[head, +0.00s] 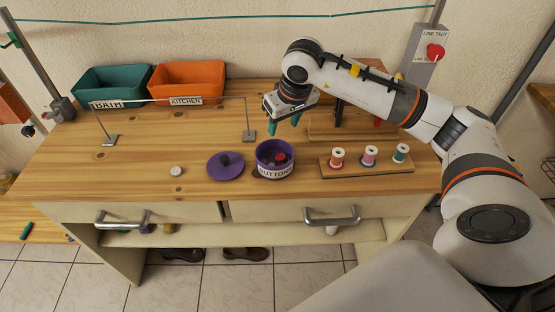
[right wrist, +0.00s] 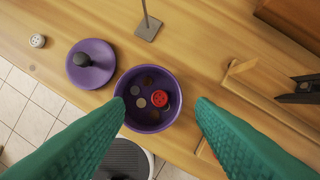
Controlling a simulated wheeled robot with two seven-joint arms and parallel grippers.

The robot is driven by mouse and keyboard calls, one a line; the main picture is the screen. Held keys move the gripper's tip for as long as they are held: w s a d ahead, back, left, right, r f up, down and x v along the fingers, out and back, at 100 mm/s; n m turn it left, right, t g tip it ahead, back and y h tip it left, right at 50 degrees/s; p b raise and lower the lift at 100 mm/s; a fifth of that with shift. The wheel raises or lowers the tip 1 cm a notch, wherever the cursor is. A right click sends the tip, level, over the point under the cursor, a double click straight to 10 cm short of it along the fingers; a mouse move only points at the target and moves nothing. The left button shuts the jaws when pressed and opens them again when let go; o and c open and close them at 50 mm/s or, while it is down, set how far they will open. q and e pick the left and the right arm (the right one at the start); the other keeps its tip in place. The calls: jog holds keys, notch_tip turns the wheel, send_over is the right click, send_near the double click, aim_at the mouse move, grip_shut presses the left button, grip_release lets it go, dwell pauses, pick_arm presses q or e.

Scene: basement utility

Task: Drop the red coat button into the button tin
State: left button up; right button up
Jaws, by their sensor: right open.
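The red coat button (right wrist: 159,98) lies inside the purple button tin (right wrist: 122,85), on top of several other buttons. In the head view the red button (head: 281,157) also shows inside the tin (head: 276,173), which bears a BUTTONS label. My right gripper (head: 286,126) is above and behind the tin, pointing down. Its green fingers (right wrist: 160,112) are spread apart with nothing between them, and the tin shows in the gap beyond. My left gripper is in neither view.
The purple lid (head: 226,166) with a dark knob lies left of the tin, and a pale button (head: 176,170) lies farther left. A spool board (head: 367,170) holds three spools on the right. A metal frame (head: 249,134) stands behind. Green (head: 110,85) and orange (head: 188,81) bins sit at the back.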

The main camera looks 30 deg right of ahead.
jog(key=b+v, duration=0.1)
jog(key=v, duration=0.9)
